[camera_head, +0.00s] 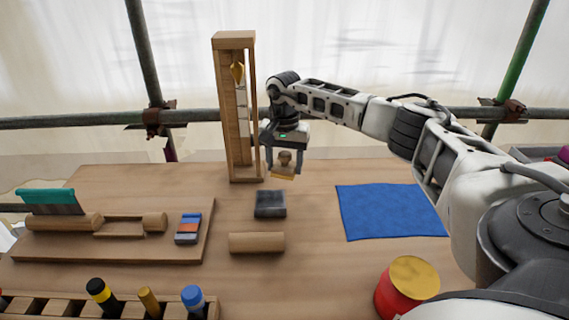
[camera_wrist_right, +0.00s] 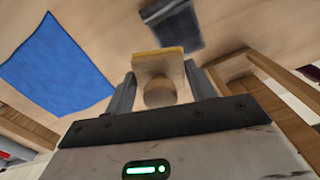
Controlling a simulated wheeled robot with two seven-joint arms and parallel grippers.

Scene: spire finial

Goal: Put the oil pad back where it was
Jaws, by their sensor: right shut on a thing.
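The oil pad (camera_head: 283,176) is a small yellow-tan pad with a round wooden knob on top. My right gripper (camera_head: 285,163) is shut on it by the knob and holds it in the air, pad side down. In the right wrist view the pad (camera_wrist_right: 158,63) sits between the two fingers. Below it on the table is a small dark grey tray or block (camera_head: 270,204), apart from the pad; it also shows in the right wrist view (camera_wrist_right: 172,22). My left gripper is not in view.
A tall wooden frame (camera_head: 233,110) with a hanging brass plumb bob (camera_head: 238,72) stands close left of the gripper. A blue cloth (camera_head: 390,211), a wooden cylinder (camera_head: 257,243), a red tin (camera_head: 407,288), a wooden board (camera_head: 110,249) and a tool rack (camera_head: 125,306) surround it.

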